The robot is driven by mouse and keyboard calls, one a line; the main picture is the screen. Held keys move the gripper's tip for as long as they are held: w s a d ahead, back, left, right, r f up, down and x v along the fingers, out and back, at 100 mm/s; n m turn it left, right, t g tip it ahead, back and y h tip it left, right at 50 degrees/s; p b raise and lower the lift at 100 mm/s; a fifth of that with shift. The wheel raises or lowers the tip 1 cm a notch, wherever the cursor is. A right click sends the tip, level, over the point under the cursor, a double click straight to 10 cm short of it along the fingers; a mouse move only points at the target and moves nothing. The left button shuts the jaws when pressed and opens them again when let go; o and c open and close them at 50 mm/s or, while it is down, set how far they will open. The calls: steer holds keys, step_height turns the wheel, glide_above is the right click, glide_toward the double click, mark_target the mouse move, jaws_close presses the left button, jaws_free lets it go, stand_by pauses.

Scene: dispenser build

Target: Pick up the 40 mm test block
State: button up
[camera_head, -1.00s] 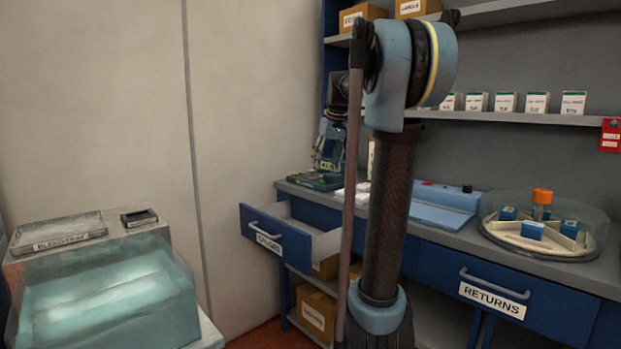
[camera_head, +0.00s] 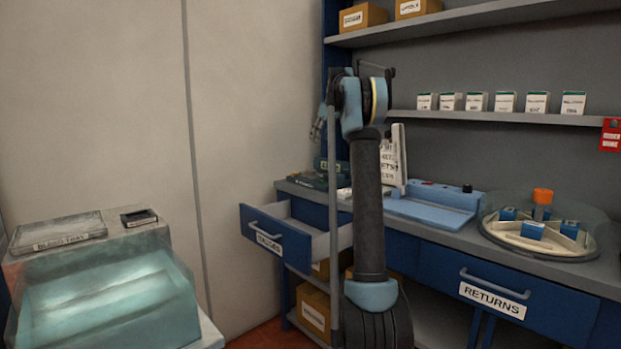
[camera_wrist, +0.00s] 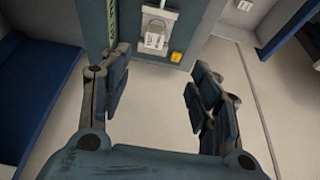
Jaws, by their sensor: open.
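I cannot pick out the 40 mm test block for certain in either view. My gripper (camera_wrist: 160,84) is open in the wrist view, with its two fingers spread apart and nothing between them. In the head view my gripper (camera_head: 318,124) shows only in small part, left of the arm's upper joint, above the bench's left end. Beyond the fingers in the wrist view is a blue-grey device with a white panel (camera_wrist: 155,32) and a small yellow piece (camera_wrist: 176,56). I cannot tell what the yellow piece is.
An open drawer (camera_head: 275,241) juts out at the bench's left; its inside is mostly hidden. A round carousel (camera_head: 545,246) with small blue-topped boxes stands right. A light-blue device (camera_head: 432,207) and a sign (camera_head: 392,165) stand behind my arm. A bench-top unit (camera_head: 100,300) is front left.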

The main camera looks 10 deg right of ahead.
steer(key=w, duration=0.1)
glide_above(311, 170)
steer(key=s+d, duration=0.2)
steer(key=f, duration=1.1)
steer(key=shift+s+a+f, duration=0.1)
steer(key=shift+s+a, duration=0.1)
steer(key=shift+a, duration=0.05)
steer(key=shift+w+x, duration=0.15)
steer(key=shift+x, duration=1.2)
steer(key=shift+w+x, duration=0.1)
steer(key=shift+x, duration=1.25)
jaws_close()
